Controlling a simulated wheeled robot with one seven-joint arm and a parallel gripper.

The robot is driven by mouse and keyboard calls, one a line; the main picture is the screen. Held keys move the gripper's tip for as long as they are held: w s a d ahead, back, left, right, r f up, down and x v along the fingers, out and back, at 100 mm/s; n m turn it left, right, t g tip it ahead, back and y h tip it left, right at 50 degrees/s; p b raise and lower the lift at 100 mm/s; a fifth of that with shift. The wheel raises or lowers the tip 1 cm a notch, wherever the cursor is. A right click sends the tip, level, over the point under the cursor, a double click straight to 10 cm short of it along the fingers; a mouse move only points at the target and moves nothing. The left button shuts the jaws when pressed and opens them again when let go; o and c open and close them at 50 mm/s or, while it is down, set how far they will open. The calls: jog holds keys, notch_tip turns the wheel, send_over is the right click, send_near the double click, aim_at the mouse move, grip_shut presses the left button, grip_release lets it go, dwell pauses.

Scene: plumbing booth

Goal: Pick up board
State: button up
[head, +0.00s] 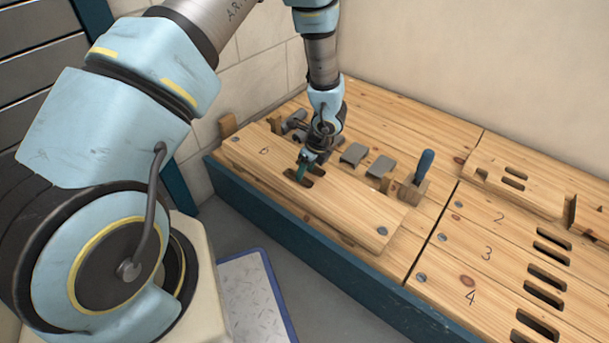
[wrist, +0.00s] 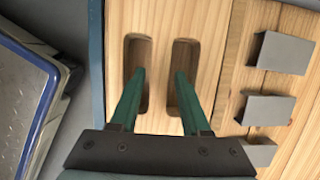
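The board (head: 345,205) is a pale wooden plank with a dark mark near its left end and screws at its ends. It lies along the front edge of the left bench. Two hand slots are cut side by side through it, and a narrow strip of wood (wrist: 162,75) lies between them in the wrist view. My gripper (head: 303,173) is over these slots, pointing down. In the wrist view its green fingers (wrist: 160,72) are apart, one over each slot, with the strip between them. I cannot tell whether the tips are inside the slots.
Grey brackets (head: 380,167) stand behind the board; they also show in the wrist view (wrist: 284,53). A blue-handled tool (head: 424,166) stands in a wooden block to the right. Slotted boards numbered 2, 3 and 4 (head: 492,272) lie further right. A blue-edged metal plate (head: 250,300) lies below, left.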

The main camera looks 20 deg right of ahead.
grip_shut()
dwell(1.1)
